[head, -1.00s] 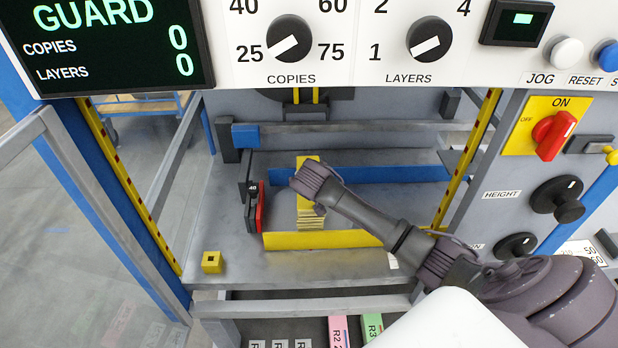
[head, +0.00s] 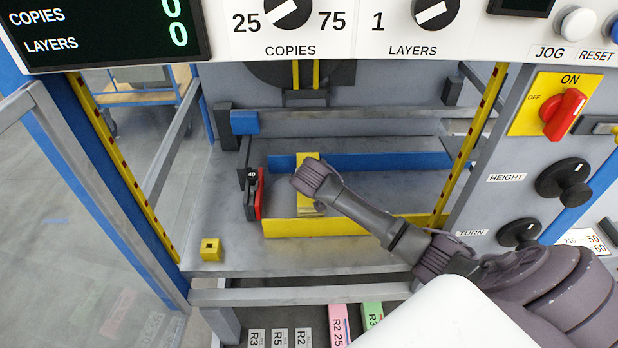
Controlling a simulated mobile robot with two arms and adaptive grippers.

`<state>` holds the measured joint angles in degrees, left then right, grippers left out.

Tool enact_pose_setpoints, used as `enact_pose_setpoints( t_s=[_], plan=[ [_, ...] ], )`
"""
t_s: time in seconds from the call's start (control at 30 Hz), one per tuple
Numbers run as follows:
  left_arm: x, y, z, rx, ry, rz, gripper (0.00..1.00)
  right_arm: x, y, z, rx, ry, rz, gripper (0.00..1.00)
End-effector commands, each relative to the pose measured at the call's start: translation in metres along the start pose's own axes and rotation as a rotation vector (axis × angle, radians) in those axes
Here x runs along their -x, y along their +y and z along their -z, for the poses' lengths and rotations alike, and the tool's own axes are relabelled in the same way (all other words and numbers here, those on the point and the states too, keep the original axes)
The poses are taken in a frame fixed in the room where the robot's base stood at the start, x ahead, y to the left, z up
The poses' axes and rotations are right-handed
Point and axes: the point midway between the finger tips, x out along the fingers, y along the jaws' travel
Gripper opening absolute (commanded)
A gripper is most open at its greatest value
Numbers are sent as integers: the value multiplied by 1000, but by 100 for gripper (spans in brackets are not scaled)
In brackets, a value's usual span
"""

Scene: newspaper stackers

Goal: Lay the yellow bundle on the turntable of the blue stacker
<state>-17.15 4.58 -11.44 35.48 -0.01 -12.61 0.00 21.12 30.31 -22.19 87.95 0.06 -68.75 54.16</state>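The yellow bundle (head: 307,158) is a narrow, flat stack inside the stacker, between a blue rail behind and a yellow rail in front. My gripper and wrist cover its middle. The stacker (head: 94,150) has a blue frame. The grey surface (head: 375,197) between the rails lies under the bundle; whether they touch is unclear. My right gripper (head: 314,190) is over the bundle, seen from behind. Its fingertips are hidden, so I cannot tell whether it grips. My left gripper is out of view.
The yellow rail (head: 335,226) and blue rail (head: 400,161) bound the surface. A red-and-black block marked 40 (head: 253,194) stands close left. A small yellow cube (head: 210,250) is front left. Control panels overhang above and right. Pink (head: 340,325) and green bundles lie below.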

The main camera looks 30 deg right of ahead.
Motion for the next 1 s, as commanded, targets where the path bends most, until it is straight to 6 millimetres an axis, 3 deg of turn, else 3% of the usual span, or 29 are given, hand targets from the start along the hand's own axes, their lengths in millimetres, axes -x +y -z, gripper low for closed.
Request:
enact_pose_setpoints(
  t_s=[0.7,0.73,0.9,1.0],
  plan=[
    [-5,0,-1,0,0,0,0,-6,-1,-3,-2,9,4,1],
    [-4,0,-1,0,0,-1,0,-6,-1,-2,-2,9,4,74],
    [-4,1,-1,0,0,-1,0,-6,-1,-4,-1,6,3,100],
    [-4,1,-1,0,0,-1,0,-6,0,-5,-1,4,2,100]
  ],
)
